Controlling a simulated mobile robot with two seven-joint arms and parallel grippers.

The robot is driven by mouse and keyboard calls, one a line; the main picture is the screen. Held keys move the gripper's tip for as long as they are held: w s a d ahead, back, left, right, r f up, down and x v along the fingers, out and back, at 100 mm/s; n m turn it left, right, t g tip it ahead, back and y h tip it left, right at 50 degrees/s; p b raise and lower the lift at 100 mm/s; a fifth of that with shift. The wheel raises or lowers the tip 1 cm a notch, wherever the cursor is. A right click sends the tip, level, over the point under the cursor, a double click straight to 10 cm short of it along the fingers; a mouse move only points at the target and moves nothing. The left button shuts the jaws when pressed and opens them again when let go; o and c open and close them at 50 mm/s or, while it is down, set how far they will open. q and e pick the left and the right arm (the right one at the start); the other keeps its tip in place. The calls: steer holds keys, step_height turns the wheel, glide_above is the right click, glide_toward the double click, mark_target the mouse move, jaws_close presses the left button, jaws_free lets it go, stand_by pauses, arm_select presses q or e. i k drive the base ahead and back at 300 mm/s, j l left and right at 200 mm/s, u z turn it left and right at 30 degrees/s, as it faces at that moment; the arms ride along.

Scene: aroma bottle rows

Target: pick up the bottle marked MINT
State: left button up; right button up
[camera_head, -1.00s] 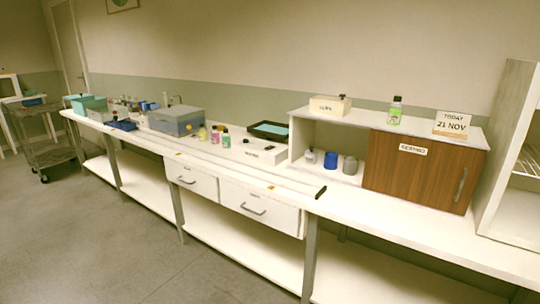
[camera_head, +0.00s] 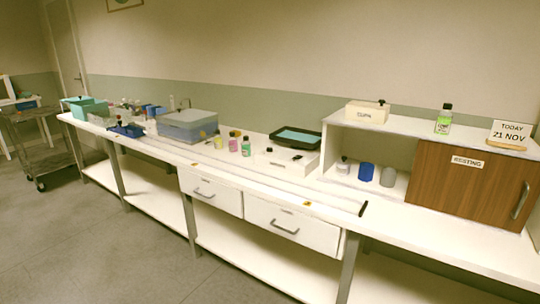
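Several small bottles with dark caps stand in a group near the middle of the long bench. One is yellow (camera_head: 218,139), one is pink (camera_head: 234,143) and one is green (camera_head: 246,146). A bottle with a bright green label (camera_head: 443,119) stands upright on top of the shelf cabinet at the right. The lettering on the bottles is too small to read, so I cannot tell which is marked MINT. Neither of my grippers is in view.
The bench (camera_head: 385,222) runs along the wall, with clear room along its front. A cart (camera_head: 40,150) stands at far left.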

mark_target(245, 145)
steer(key=i+j, duration=0.25)
steer(key=j, duration=0.15)
steer(key=i+j, duration=0.25)
steer(key=j, duration=0.15)
steer(key=i+j, duration=1.35)
steer(key=j, duration=0.2)
